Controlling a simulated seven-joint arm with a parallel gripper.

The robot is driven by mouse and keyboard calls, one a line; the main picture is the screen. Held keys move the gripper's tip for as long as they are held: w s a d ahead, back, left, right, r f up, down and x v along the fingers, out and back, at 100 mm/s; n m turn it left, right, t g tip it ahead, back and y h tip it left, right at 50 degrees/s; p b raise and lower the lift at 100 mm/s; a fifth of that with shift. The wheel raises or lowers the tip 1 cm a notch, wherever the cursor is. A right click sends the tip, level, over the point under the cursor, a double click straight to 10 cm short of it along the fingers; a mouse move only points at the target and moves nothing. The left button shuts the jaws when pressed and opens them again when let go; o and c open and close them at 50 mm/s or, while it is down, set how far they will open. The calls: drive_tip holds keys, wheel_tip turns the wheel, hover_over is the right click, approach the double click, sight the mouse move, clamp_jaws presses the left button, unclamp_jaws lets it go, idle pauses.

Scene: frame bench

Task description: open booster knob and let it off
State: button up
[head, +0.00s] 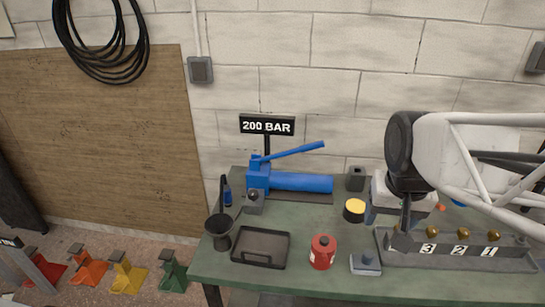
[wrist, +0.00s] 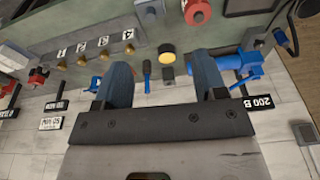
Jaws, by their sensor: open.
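A blue hand pump (head: 300,183) with a long lever lies on the green bench under a "200 BAR" sign (head: 267,125). A small grey block with a dark round knob (head: 253,196) sits at the pump's left end. No label says which part is the booster knob. The pump (wrist: 235,62) and sign (wrist: 258,103) also show in the wrist view, at right. My gripper (wrist: 162,63) is open, its two blue fingers apart with nothing held. In the head view it hangs over the bench right of the pump, its fingers partly hidden by my arm.
A numbered rail with brass knobs (head: 460,250) fills the right. Coloured pedals (head: 128,276) stand on the floor at left.

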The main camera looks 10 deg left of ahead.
drive_tip(key=w+a, duration=0.6)
drive_tip(key=w, duration=0.4)
drive_tip(key=m+g, duration=0.2)
hover_over(253, 193)
drive_tip(key=f, duration=1.7)
drive_tip(key=shift+d+f, duration=0.3)
drive_tip(key=shift+f, duration=0.1)
drive_tip(key=shift+w+a+f, duration=0.15)
drive_tip(key=shift+a+f, duration=0.15)
drive_tip(key=shift+a, duration=0.1)
drive_tip(key=shift+f, duration=3.9)
